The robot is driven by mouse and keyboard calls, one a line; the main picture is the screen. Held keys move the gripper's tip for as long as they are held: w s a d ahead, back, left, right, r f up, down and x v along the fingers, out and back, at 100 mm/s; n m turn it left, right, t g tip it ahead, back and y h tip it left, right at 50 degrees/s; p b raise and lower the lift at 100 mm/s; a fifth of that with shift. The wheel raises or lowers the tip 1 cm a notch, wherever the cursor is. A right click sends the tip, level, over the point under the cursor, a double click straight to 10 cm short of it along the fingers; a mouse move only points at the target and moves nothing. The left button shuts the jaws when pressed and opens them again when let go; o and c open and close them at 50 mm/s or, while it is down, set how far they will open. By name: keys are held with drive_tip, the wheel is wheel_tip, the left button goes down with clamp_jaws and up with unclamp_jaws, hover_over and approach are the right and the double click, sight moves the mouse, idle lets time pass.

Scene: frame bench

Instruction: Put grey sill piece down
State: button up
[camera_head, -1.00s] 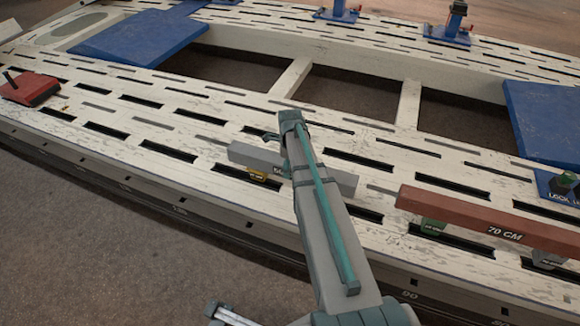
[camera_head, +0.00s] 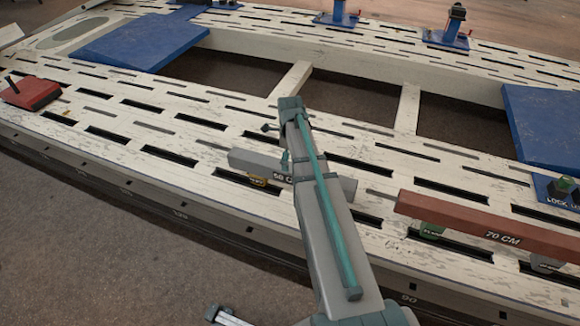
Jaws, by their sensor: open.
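The grey sill piece (camera_head: 253,161) is a long bar marked "50 C", the rest of its marking hidden. My gripper (camera_head: 277,144) is at the bar's middle, open, with a teal finger beside the bar. I cannot tell whether the finger touches it.
A red-brown bar (camera_head: 470,221) marked "70 CM" lies to the right on green and grey supports. A red block (camera_head: 30,92) with a handle sits at the far left. Blue plates (camera_head: 140,40) and blue fixtures stand on the frame. Large openings lie behind the near rail.

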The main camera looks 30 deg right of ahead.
drive_tip(key=shift+r+p, duration=0.35)
drive_tip(key=shift+r, duration=2.4)
